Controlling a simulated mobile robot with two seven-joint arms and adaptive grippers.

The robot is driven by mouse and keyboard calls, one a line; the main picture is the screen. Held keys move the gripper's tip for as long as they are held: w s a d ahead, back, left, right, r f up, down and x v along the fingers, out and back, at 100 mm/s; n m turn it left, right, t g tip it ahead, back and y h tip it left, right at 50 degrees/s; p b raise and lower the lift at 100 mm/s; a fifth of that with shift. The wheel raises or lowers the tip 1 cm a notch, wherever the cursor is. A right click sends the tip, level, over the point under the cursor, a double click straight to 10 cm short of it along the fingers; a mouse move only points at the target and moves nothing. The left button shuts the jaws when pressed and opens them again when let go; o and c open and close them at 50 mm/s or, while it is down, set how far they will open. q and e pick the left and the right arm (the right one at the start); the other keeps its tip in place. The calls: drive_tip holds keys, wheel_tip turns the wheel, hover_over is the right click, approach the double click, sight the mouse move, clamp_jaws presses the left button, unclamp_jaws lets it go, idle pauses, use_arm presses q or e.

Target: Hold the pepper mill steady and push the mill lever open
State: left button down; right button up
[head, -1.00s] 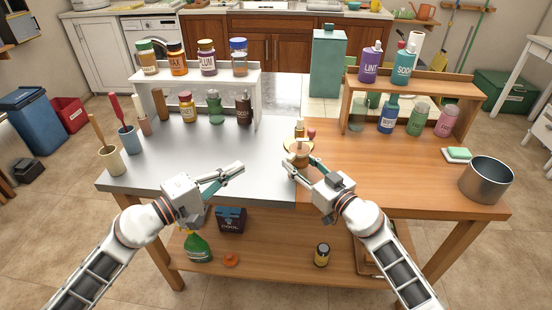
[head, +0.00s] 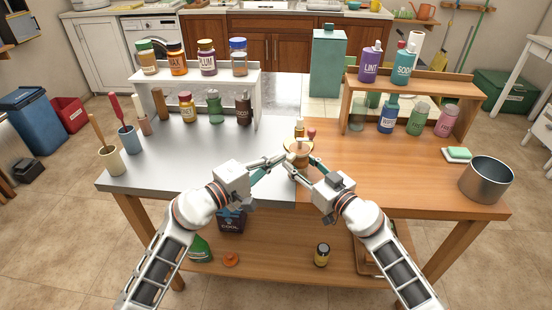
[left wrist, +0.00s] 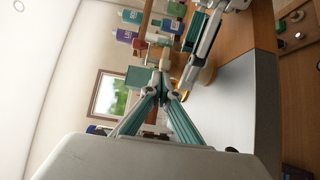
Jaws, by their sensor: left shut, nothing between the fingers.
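The pepper mill (head: 299,147), brown with a yellowish flared part, stands at the seam between the grey and wooden table halves. My right gripper (head: 302,165) has its fingers on both sides of the mill's body and appears closed on it. My left gripper (head: 282,158) is shut and empty, with its tips close to the mill's left side. In the left wrist view, my left fingertips (left wrist: 163,84) meet in front of the mill's top. I cannot tell whether they touch the lever, which is too small to make out. The mill's lower part is partly hidden by my grippers.
A white shelf (head: 200,76) with jars stands at the back left, and a wooden shelf (head: 410,84) with bottles at the back right. A metal pot (head: 486,180) and a sponge (head: 457,154) are at the right. The left grey tabletop (head: 175,165) is mostly clear.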

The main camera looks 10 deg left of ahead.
sight(291, 161)
use_arm(q)
drive_tip(key=shift+s+d, duration=0.3)
idle(0.6)
drive_tip(key=shift+s+d, duration=0.7)
drive_tip(key=shift+d, duration=0.3)
drive_tip(key=shift+s+d, duration=0.2)
drive_tip(key=shift+d, duration=0.6)
drive_tip(key=shift+s+d, duration=0.15)
drive_tip(key=shift+d, duration=0.6)
drive_tip(key=shift+a, duration=0.15)
drive_tip(key=shift+s+a, duration=0.2)
drive_tip(key=shift+a, duration=0.05)
drive_tip(key=s, duration=1.1)
drive_tip(key=shift+s+d, duration=0.15)
drive_tip(key=shift+d, duration=0.2)
